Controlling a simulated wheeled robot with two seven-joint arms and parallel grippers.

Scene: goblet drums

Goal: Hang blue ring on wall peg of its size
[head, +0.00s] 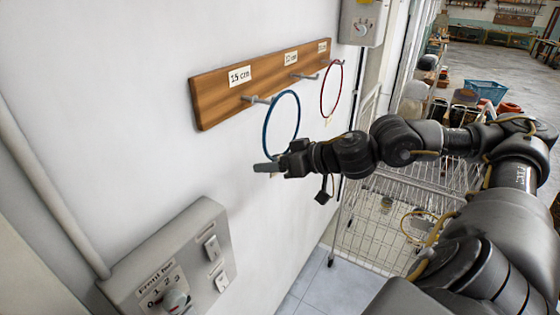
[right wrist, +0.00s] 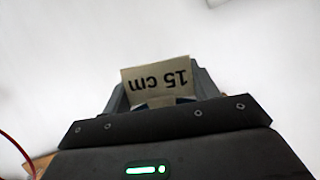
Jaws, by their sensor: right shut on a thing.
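The blue ring (head: 298,110) stands upright near the wall in the head view. My right gripper (head: 272,166) is shut on its lower edge. In the right wrist view a tag (right wrist: 158,77) reading "15 cm" upside down sits between the fingers, with a sliver of blue below it. A wooden board (head: 212,98) on the wall carries three pegs with size labels. The nearest peg (head: 254,99) is under the "15 cm" label (head: 240,75). Its tip appears close to the ring's upper left; I cannot tell whether the ring is around it. My left gripper is not in view.
A red ring (head: 323,95) hangs at the far peg. A switch panel (head: 185,250) juts from the wall at lower left, and a grey box (head: 362,22) is above the far end. A wire trolley (head: 365,225) with a yellow ring (head: 404,225) stands below my right arm.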

